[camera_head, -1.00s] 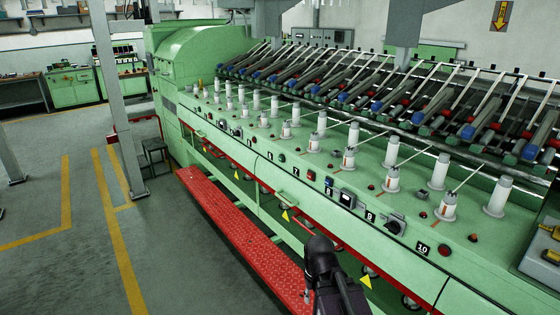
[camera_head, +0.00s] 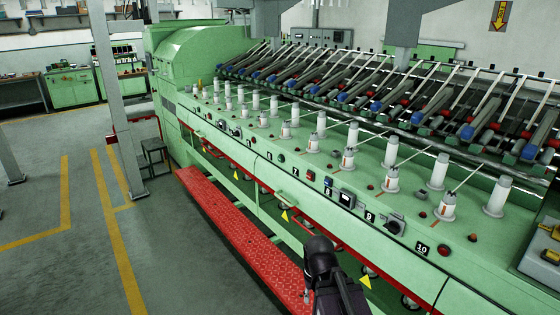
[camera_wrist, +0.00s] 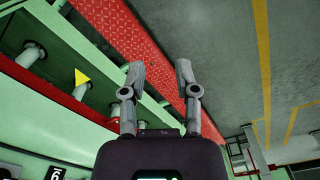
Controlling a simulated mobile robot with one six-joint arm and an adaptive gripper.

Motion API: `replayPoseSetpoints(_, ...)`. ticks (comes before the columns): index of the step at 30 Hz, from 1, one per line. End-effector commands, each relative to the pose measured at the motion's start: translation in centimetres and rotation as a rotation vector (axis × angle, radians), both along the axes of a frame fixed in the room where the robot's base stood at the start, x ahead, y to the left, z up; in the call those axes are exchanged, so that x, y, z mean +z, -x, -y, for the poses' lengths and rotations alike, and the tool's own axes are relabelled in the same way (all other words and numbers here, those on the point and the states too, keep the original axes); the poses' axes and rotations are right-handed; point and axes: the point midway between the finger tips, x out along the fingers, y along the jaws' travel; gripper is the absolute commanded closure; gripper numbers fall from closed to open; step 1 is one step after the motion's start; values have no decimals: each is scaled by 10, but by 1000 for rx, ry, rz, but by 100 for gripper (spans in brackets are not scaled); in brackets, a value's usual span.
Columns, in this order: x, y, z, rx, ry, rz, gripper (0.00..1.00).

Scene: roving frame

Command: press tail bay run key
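A long green spinning machine (camera_head: 262,165) carries a front panel with number plates, the nearest reading 10 (camera_head: 421,249). Right of that plate is a red round button (camera_head: 443,250). A dark rotary switch (camera_head: 396,225) sits by plate 9, and a boxed switch (camera_head: 347,199) by plate 8. A red button (camera_head: 311,175) is by plate 7. I cannot tell which control is the run key. My gripper (camera_wrist: 159,72) is open and empty in the wrist view, its fingers apart over the red step and green rail. In the head view my dark arm end is in front of the machine, below the panel.
A red step (camera_head: 240,232) runs along the machine's foot. White bobbins (camera_head: 392,180) stand along the panel top. Yellow triangle signs (camera_head: 365,282) are on the lower front. A grey pillar (camera_head: 120,110) stands left.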

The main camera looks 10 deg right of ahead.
Motion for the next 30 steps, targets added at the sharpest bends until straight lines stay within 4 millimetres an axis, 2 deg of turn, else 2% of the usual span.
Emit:
replayPoseSetpoints(6, 0, 0, 0, 0, 0, 0, 60)
replayPoseSetpoints(10, 0, 0, 0, 0, 0, 0, 99)
replayPoseSetpoints(11, 0, 0, 0, 0, 0, 0, 100)
replayPoseSetpoints(30, 0, 0, 0, 0, 0, 0, 100)
